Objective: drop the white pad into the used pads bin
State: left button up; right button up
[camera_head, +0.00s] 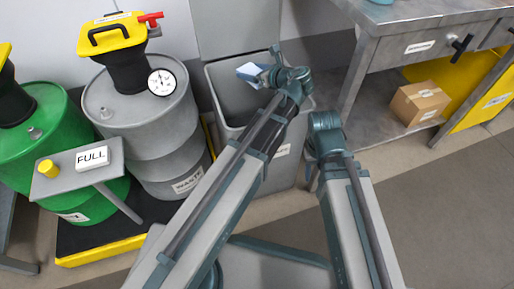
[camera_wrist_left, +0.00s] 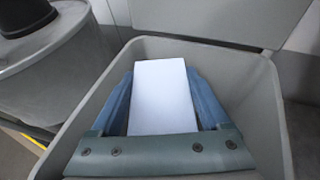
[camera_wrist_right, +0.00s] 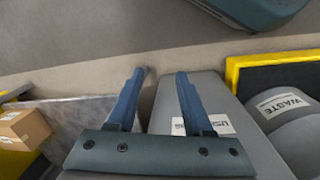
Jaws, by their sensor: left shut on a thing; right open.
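The white pad (camera_wrist_left: 163,98) is held between the two blue fingers of my left gripper (camera_wrist_left: 163,85), which is shut on it. In the head view, my left gripper (camera_head: 262,72) is over the opening of a grey open-topped bin (camera_head: 222,88), and the pad (camera_head: 250,71) shows as a small pale shape. The left wrist view shows the bin walls (camera_wrist_left: 268,110) around the pad, with the pad above the bin's inside. My right gripper (camera_head: 318,175) is open and empty beside the bin's right side; its fingers are apart in the right wrist view (camera_wrist_right: 158,90).
A grey waste drum (camera_head: 150,120) with a yellow-topped unit and gauge stands left of the bin. A green drum (camera_head: 50,130) and a small stand with a FULL sign (camera_head: 92,158) are further left. A metal bench (camera_head: 400,45) with a cardboard box (camera_head: 420,103) below is at right.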

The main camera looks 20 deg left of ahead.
pick_arm(q)
jog(key=shift+f, duration=0.15)
pick_arm(e)
jog(key=shift+o, duration=1.2)
jog(key=shift+f, duration=0.15)
pick_arm(q)
jog(key=shift+d+r+n+g+p, duration=0.2)
jog(key=shift+r+n+g+p, duration=0.1)
jog(key=shift+r+p, duration=0.85)
pick_arm(e)
jog(key=o, duration=0.5)
notch_tip(320, 180, up, 2)
jog(key=shift+r, duration=0.1)
pick_arm(q)
jog(key=shift+s+r+p, duration=0.15)
jog(key=shift+r+p, duration=0.1)
jog(key=shift+p, duration=0.05)
notch_tip(320, 180, down, 6)
jog(key=b, duration=0.6)
jog(key=shift+f+g+y, duration=0.25)
jog(key=shift+g+y, duration=0.05)
pick_arm(e)
notch_tip(320, 180, down, 6)
pick_arm(q)
jog(key=o, duration=1.4)
jog(key=shift+c, duration=0.2)
jog(key=shift+s, duration=0.1)
pick_arm(e)
jog(key=shift+r, duration=0.1)
